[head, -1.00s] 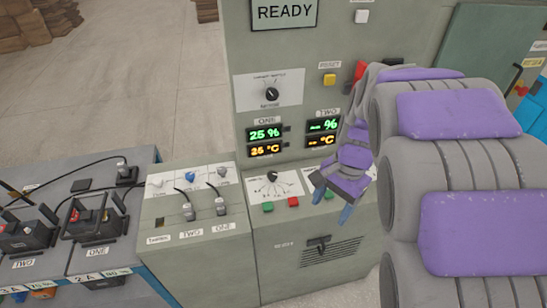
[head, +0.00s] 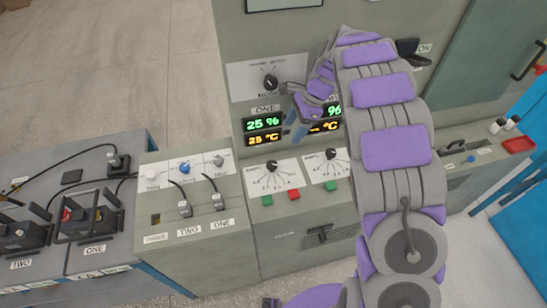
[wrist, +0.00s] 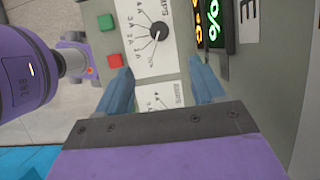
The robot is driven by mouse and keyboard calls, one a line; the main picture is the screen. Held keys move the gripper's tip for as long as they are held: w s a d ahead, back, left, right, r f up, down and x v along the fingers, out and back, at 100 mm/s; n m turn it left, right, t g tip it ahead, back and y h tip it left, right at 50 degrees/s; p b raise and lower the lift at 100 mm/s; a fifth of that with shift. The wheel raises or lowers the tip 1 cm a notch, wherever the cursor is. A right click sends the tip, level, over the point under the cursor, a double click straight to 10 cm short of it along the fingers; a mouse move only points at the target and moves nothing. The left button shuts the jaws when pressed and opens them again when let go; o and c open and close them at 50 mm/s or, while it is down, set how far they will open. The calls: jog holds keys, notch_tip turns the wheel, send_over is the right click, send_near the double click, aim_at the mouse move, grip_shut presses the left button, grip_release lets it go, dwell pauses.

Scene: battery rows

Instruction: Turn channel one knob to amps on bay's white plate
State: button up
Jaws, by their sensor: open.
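The bay's lower front has two white dial plates with black knobs. The left plate (head: 289,188), below the ONE display, has the channel one knob (head: 271,166). The right plate (head: 318,170) has another knob (head: 331,154). My gripper (head: 298,122) is open and empty, in front of the displays above the plates. In the wrist view, the channel one knob (wrist: 158,30) lies beyond my open blue fingers (wrist: 165,80); the right plate (wrist: 165,96) is between them, partly hidden by my gripper. I cannot read the knob's setting clearly.
Green (head: 267,200) and red (head: 293,195) buttons sit below the left plate. A white plate with another knob (head: 271,82) is above the displays. A grey box with plugged cables (head: 185,208) stands at left. My arm covers the right of the bay.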

aim_at(272, 164)
jog(key=b+x, duration=0.3)
jog(key=x, duration=1.3)
jog(key=shift+s+a+f+b, duration=0.1)
jog(key=shift+a+f+b, duration=0.05)
jog(key=shift+f+b, duration=0.2)
jog(key=c, duration=1)
